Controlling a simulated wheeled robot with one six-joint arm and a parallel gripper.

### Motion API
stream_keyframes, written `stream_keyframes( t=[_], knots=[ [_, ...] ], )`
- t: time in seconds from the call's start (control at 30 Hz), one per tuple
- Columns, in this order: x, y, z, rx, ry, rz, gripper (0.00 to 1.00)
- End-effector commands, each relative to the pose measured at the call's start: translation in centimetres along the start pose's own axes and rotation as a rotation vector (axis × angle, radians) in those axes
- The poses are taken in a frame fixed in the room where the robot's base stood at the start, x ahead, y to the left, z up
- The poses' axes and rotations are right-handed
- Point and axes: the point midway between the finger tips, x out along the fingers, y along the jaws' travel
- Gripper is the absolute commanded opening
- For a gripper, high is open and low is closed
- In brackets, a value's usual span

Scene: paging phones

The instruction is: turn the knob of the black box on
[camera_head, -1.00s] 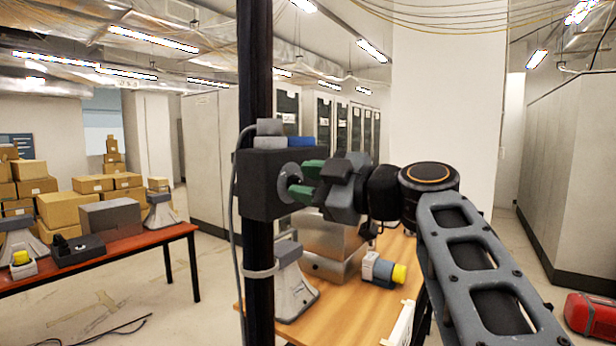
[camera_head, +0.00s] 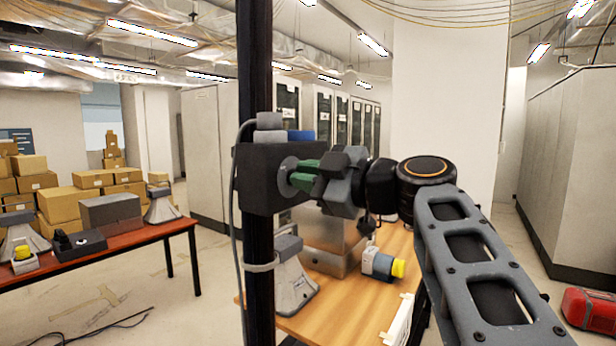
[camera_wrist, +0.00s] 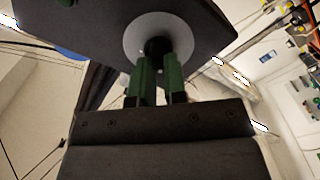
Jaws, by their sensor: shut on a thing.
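The black box (camera_head: 258,178) is fixed to the dark upright post, with a round grey plate (camera_head: 285,172) on its right face. In the wrist view the black box (camera_wrist: 205,22) is tilted, and its grey plate (camera_wrist: 132,42) surrounds a small black knob (camera_wrist: 158,46). My gripper (camera_head: 298,177) is at the plate, its green fingers shut on the knob from both sides; the fingertips also show in the wrist view (camera_wrist: 159,58). The fingers hide most of the knob in the head view.
A wooden table (camera_head: 345,312) below holds a metal box (camera_head: 335,240) and a grey device with a yellow button (camera_head: 383,266). A red table (camera_head: 125,245) at left carries another dark box (camera_head: 78,246). A red case (camera_head: 590,310) lies on the floor at right.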

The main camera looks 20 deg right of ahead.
Motion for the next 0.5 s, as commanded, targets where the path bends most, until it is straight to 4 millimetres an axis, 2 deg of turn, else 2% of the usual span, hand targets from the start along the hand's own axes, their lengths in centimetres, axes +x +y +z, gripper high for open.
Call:
stream_keyframes(
  t=[0.27, 0.5],
  knots=[
    [-0.01, -0.11, 0.17, 0.084, 0.001, 0.001, 0.0],
    [0.0, -0.02, 0.3, 0.278, 0.002, 0.001, 0.0]
  ],
)
